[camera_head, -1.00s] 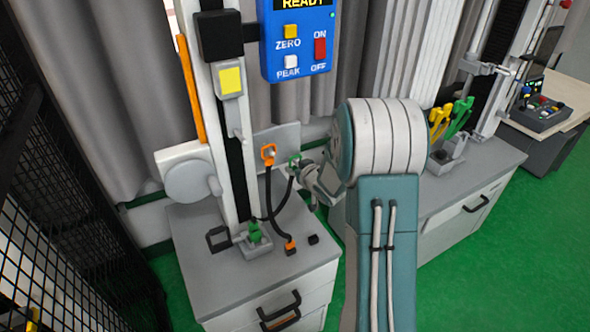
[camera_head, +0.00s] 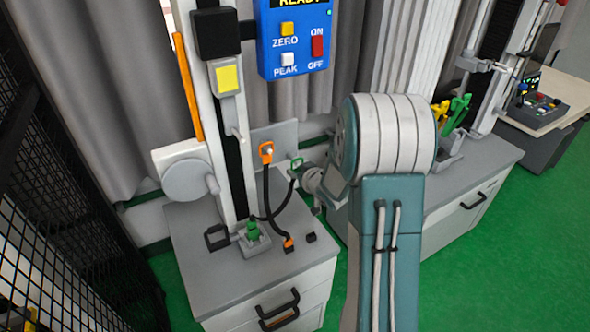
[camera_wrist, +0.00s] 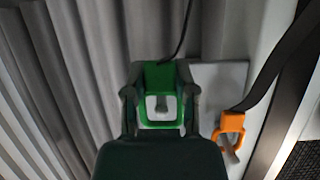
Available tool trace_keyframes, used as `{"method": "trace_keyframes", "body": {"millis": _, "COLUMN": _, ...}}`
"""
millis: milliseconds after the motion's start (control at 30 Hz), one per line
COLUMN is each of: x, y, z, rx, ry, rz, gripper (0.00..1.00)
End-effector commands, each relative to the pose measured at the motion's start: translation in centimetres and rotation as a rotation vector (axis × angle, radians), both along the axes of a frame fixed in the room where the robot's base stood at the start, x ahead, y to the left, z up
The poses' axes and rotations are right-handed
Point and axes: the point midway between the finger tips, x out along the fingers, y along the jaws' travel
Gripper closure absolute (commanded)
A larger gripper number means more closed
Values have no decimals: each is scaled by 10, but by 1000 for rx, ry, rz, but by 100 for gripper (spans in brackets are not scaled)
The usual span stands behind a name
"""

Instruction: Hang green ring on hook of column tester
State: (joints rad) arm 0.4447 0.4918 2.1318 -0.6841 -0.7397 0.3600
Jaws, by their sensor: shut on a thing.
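The green ring (camera_head: 297,164) is a small squarish loop on a black cable. My gripper (camera_head: 303,170) is shut on it, right of the column tester (camera_head: 237,160). In the wrist view, the fingers (camera_wrist: 158,100) clasp the green ring (camera_wrist: 158,75) on both sides. A grey peg-like end shows inside its opening; I cannot tell whether it passes through. An orange ring (camera_head: 266,153) hangs on a peg of a grey plate (camera_head: 285,135) behind the column; it also shows in the wrist view (camera_wrist: 231,128).
The column stands on a grey cabinet (camera_head: 205,270) with a green clamp (camera_head: 252,229) at its base. A blue control box (camera_head: 296,35) hangs above the plate. A black mesh fence (camera_head: 60,200) is at left. A second tester (camera_head: 490,80) stands at right.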

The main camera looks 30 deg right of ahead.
Motion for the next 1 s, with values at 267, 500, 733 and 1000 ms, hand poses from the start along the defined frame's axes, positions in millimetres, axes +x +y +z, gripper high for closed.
{"method": "trace_keyframes", "body": {"millis": 267, "x": -10, "y": 0, "z": 0, "rx": 0, "ry": -1, "rz": 0, "gripper": 76}}
{"method": "trace_keyframes", "body": {"millis": 500, "x": -18, "y": -1, "z": 0, "rx": 0, "ry": 0, "rz": 0, "gripper": 76}}
{"method": "trace_keyframes", "body": {"millis": 733, "x": -25, "y": -1, "z": 0, "rx": -1, "ry": -1, "rz": -1, "gripper": 76}}
{"method": "trace_keyframes", "body": {"millis": 1000, "x": -33, "y": -1, "z": 0, "rx": 0, "ry": -1, "rz": 0, "gripper": 76}}
